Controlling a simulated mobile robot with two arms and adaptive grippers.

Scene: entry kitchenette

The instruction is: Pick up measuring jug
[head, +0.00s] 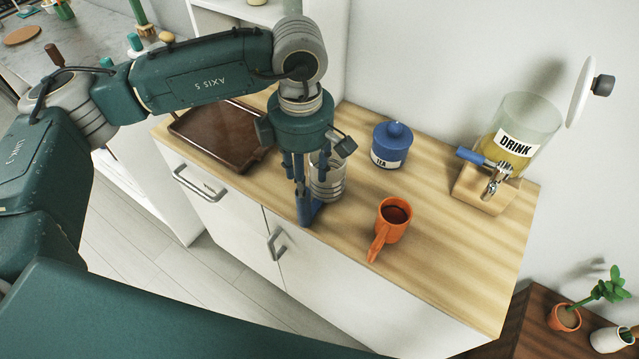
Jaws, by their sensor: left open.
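The measuring jug (328,180) is a clear vessel with dark level lines, standing on the wooden counter near its front edge. My left gripper (306,205) points down from above with its blue fingers at the jug's left side. It is open, and its body hides the top of the jug. I cannot tell whether a finger touches the jug. My right gripper is not in view.
An orange mug (394,217) stands to the right of the jug. A blue tea canister (390,146) is behind it, and a drink dispenser (519,140) stands at the right. A brown tray (222,135) lies at the left. The counter's front right is clear.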

